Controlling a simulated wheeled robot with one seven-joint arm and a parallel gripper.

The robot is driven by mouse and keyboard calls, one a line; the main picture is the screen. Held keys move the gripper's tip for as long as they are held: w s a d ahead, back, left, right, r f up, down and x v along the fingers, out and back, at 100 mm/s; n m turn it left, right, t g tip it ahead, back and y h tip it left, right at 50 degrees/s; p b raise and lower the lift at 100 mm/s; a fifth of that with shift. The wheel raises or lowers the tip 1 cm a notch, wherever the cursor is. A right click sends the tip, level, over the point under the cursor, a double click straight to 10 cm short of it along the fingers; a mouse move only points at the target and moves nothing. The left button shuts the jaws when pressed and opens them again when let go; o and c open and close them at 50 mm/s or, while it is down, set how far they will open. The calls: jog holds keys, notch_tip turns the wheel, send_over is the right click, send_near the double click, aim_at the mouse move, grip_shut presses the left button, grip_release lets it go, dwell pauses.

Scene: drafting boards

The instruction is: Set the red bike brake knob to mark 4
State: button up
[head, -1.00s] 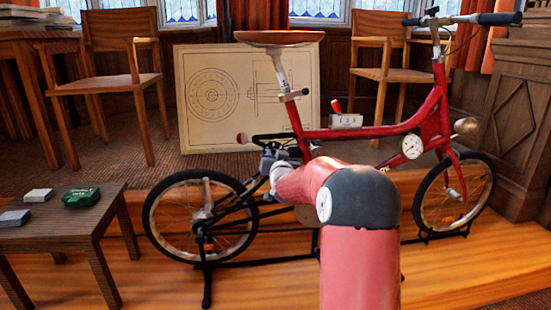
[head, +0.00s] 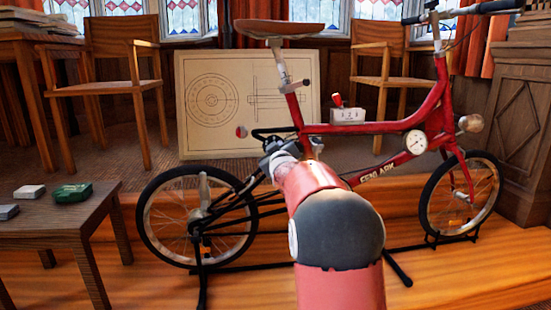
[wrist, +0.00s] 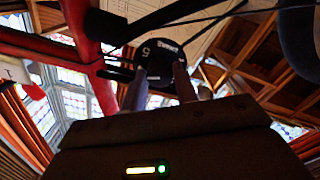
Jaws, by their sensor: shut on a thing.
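The red bike (head: 440,100) stands on a black stand on a wooden step, side on, saddle at left and handlebar at right. In the wrist view my gripper (wrist: 160,82) has its two fingers on either side of a black knob (wrist: 161,52) and is shut on it. A white 5 and small white marks show on the knob's face; no pointer can be made out. In the head view my gripper is near the frame below the saddle, and my arm largely hides it and the knob. A round white dial (head: 416,142) sits on the bike's frame.
A small box with a red lever (head: 347,115) shows behind the bike's top tube. A drawing board (head: 215,140) and chairs are behind. Dark cables and red tubes pass close to my fingers.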

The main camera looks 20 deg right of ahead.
jog(key=shift+n+b, duration=0.45)
jog(key=shift+n, duration=0.25)
jog(key=o, duration=1)
jog(key=shift+c, duration=0.2)
jog(key=shift+s, duration=0.1)
jog(key=v, duration=0.7)
jog(key=shift+s+b, duration=0.3)
jog(key=shift+b, duration=0.1)
jog(key=shift+a, duration=0.15)
